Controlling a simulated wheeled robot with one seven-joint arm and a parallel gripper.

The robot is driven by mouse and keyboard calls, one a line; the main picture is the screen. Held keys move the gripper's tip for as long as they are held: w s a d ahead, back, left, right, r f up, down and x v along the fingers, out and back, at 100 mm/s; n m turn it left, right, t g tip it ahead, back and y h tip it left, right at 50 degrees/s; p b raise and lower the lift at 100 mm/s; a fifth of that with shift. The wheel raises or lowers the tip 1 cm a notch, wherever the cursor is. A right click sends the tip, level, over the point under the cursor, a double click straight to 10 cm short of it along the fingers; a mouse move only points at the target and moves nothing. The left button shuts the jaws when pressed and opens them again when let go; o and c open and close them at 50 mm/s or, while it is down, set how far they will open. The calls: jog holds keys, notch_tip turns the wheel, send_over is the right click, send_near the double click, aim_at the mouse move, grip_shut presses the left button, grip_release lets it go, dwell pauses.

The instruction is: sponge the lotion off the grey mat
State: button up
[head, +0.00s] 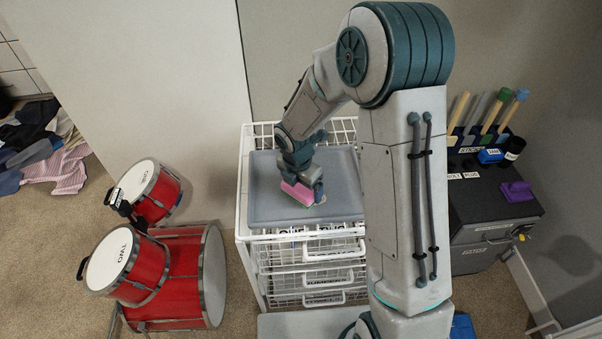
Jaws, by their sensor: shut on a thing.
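The grey mat (268,208) lies on top of a white wire drawer unit. My gripper (304,190) is over the middle of the mat, pointing down. It is shut on a pink sponge (295,193), which is at the mat's surface; I cannot tell exactly how firmly it touches. A small pale patch shows beside the sponge at its right, possibly lotion, but it is too small to be sure. My arm hides the right part of the mat.
The white wire drawer unit (262,262) has several labelled drawers. A red drum set (170,265) stands at left on the carpet. Clothes (45,150) lie at far left. A dark cabinet (485,215) with brushes (490,115) and a purple item (517,191) stands at right.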

jog(key=shift+d+f, duration=0.25)
jog(key=shift+f, duration=0.05)
jog(key=shift+d+f, duration=0.15)
jog(key=shift+d, duration=0.6)
jog(key=shift+d+f, duration=0.1)
jog(key=shift+d, duration=0.65)
jog(key=shift+c, duration=0.3)
jog(key=shift+f, duration=0.2)
jog(key=shift+a+r+b, duration=0.2)
jog(key=shift+a+b, duration=0.35)
jog(key=shift+a, duration=0.7)
jog(key=shift+a+f+b, duration=0.3)
jog(key=shift+a+b, duration=0.15)
jog(key=shift+b, duration=0.05)
jog(key=shift+d+r+p, duration=0.25)
jog(key=shift+d+p, duration=0.35)
jog(key=shift+d, duration=0.35)
jog(key=shift+d+r+p, duration=0.2)
jog(key=shift+d+p, duration=0.35)
jog(key=shift+d, duration=0.35)
jog(key=shift+a+f, duration=0.25)
jog(key=a, duration=0.3)
jog(key=shift+a+r, duration=0.1)
jog(key=shift+a, duration=0.1)
notch_tip(320, 180, up, 4)
jog(key=shift+d+f+p, duration=0.1)
jog(key=shift+f+p, duration=0.05)
jog(key=shift+p, duration=1.05)
jog(key=shift+r+p, duration=2.1)
jog(key=shift+r, duration=0.15)
